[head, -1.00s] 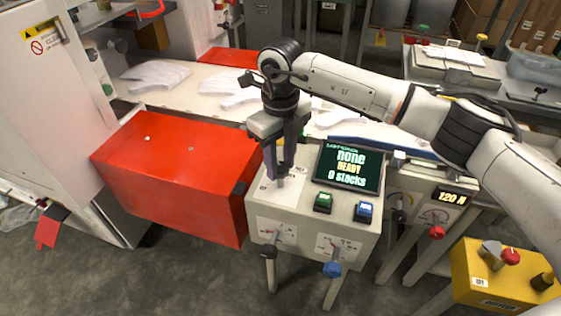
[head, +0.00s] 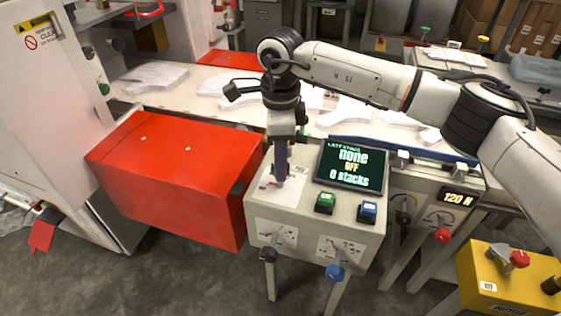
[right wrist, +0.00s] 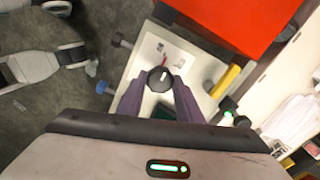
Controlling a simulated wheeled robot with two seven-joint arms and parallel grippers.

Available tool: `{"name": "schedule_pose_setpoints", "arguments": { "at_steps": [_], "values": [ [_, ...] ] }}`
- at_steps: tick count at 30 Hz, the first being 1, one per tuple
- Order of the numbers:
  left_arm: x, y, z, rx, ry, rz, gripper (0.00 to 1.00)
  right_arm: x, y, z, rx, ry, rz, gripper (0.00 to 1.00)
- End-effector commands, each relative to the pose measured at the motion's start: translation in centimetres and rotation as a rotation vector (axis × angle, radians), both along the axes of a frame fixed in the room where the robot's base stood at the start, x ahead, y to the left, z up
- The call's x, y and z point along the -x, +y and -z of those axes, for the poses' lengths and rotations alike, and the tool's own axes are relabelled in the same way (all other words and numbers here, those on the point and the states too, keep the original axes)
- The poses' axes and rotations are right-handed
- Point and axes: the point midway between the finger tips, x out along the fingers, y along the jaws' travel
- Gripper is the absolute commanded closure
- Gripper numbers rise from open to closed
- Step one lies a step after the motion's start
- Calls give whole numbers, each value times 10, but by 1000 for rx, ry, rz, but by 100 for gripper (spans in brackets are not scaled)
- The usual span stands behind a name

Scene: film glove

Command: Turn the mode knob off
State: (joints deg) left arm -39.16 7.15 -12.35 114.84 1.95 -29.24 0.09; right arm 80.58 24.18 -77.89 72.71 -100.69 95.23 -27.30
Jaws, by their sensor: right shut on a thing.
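The mode knob (right wrist: 160,79) is a round dark knob with a pale pointer line, on a white plate on top of the control box (head: 262,215). In the right wrist view it sits between the two purple fingers of my right gripper (right wrist: 161,88). In the head view my right gripper (head: 281,176) points straight down at the plate and hides most of the knob. It is shut on the knob. The display (head: 350,165) on the box reads "none", "OFF" and "0 stacks". My left gripper is not in view.
A green button (head: 325,203) and a blue button (head: 367,211) sit below the display. A large red box (head: 165,175) stands left of the control box. Behind is a table with white glove-shaped pieces (head: 345,111). A yellow box (head: 497,280) is at the lower right.

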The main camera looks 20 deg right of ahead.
Motion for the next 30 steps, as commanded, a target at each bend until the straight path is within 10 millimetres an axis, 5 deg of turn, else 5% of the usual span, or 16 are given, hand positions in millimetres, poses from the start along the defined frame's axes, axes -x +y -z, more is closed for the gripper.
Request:
{"name": "schedule_pose_setpoints", "arguments": {
  "at_steps": [26, 27, 30],
  "values": [
    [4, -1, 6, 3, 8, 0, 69, 0, 0, -1, -1, -2, -167, 90],
    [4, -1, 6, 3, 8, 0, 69, 0, 0, -1, -1, -2, -167, 64],
    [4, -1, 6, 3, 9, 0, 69, 0, 0, -1, -2, -1, -166, 49]
  ]
}}
